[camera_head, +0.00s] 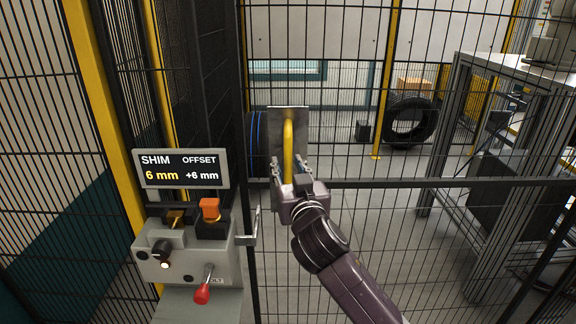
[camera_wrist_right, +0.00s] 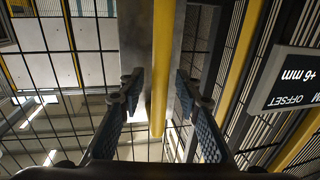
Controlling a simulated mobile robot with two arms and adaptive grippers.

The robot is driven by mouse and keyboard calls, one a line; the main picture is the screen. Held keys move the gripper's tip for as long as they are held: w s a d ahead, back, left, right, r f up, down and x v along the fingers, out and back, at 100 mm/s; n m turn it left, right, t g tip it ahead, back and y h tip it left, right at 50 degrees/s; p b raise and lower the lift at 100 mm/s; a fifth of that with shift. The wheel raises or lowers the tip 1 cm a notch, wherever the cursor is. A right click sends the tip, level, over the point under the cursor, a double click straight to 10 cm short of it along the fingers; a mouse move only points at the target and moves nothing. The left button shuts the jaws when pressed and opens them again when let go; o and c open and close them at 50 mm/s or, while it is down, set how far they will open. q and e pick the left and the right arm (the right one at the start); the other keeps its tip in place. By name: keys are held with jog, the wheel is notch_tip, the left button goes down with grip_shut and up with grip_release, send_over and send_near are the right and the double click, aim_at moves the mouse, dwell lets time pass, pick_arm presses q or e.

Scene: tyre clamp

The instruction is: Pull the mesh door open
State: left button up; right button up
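The black mesh door (camera_head: 400,182) stands upright in front of me, its left edge beside the control box. A grey plate (camera_head: 273,117) on it carries a vertical yellow handle (camera_head: 288,138). My right gripper (camera_head: 288,167) is at the lower part of this handle. In the right wrist view, the yellow handle (camera_wrist_right: 163,70) runs between the two fingers (camera_wrist_right: 156,90), with a visible gap on each side, so the gripper is open around it. The fingers hide little of the handle. My left gripper is not in view.
A grey control box (camera_head: 185,262) with a red-knobbed lever (camera_head: 203,293) and a SHIM display (camera_head: 181,168) stands close on the left. A metal bracket (camera_head: 247,240) sits at the door's left edge. Behind the mesh are a tyre (camera_head: 408,120) and a metal frame bench (camera_head: 450,130).

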grip_shut()
